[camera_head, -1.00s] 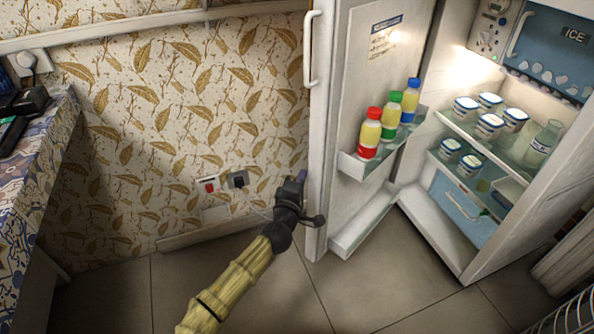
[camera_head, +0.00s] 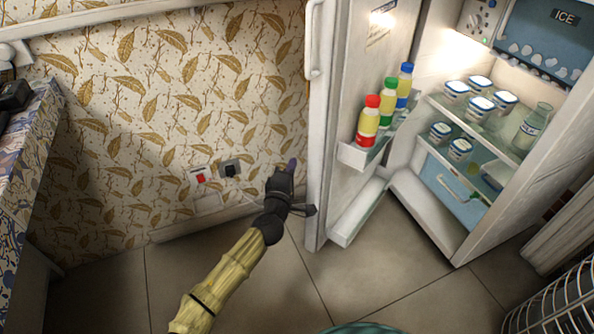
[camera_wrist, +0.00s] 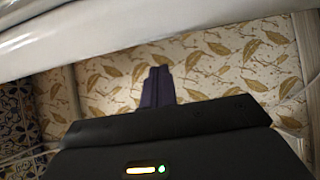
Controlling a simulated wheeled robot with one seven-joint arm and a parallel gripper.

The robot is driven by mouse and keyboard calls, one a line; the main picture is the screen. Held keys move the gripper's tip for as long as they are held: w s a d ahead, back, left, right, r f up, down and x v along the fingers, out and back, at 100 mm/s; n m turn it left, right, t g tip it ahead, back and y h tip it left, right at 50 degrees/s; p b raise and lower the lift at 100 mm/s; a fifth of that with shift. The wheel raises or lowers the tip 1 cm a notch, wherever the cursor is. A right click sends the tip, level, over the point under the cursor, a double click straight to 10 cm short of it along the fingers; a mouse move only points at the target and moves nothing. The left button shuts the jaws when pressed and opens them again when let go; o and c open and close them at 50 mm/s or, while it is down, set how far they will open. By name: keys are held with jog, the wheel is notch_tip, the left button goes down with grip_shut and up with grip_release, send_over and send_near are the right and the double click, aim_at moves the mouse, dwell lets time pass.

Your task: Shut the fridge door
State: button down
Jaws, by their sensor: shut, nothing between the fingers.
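The fridge (camera_head: 497,190) stands at the right with its door (camera_head: 345,205) swung wide open toward the wallpapered wall. The door's inner side faces right and carries bottles on a shelf. Its white handle (camera_head: 313,40) is at the upper left edge. My gripper (camera_head: 291,165) is beside the lower part of the door's outer edge, on the wall side, with its fingers together and empty. In the wrist view the closed fingers (camera_wrist: 158,85) point toward the wallpaper, and a white band crosses the top. I cannot tell whether my gripper touches the door.
Several bottles (camera_head: 368,121) stand in the door shelf, and jars (camera_head: 480,107) stand inside the fridge. A patterned counter (camera_head: 35,150) is at the left. A wire basket (camera_head: 560,305) is at the lower right. Tiled floor (camera_head: 370,285) lies clear before the door.

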jog(key=s+p, duration=0.1)
jog(key=s, duration=0.8)
jog(key=shift+s, duration=0.15)
jog(key=shift+a, duration=0.15)
